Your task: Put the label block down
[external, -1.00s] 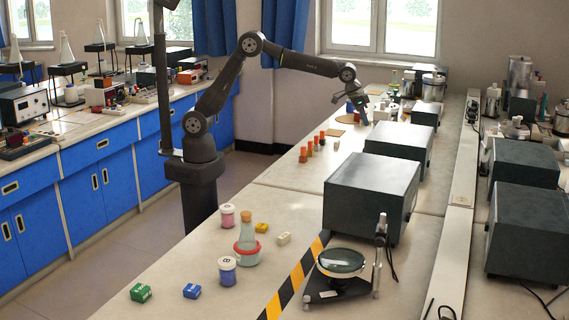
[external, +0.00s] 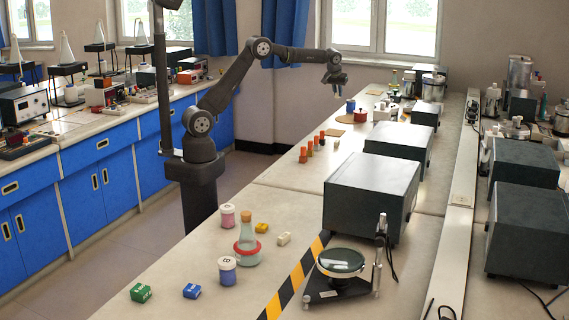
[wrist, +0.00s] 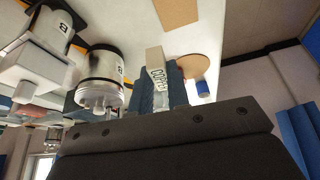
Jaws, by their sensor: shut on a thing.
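My gripper (external: 337,88) hangs above the far part of the bench, clear of its top. In the wrist view its blue-grey fingers (wrist: 163,97) are shut on the label block (wrist: 155,62), a pale block with dark lettering on its side. The lettering is only partly readable. The block's lower part is hidden between the fingers. In the external view the held block is too small to make out.
Below the gripper stand a blue container (external: 350,106) and a red pot (external: 361,115). A round cork mat (external: 335,132) and a rectangular mat (external: 374,92) lie nearby. White canisters (wrist: 104,66) show left in the wrist view.

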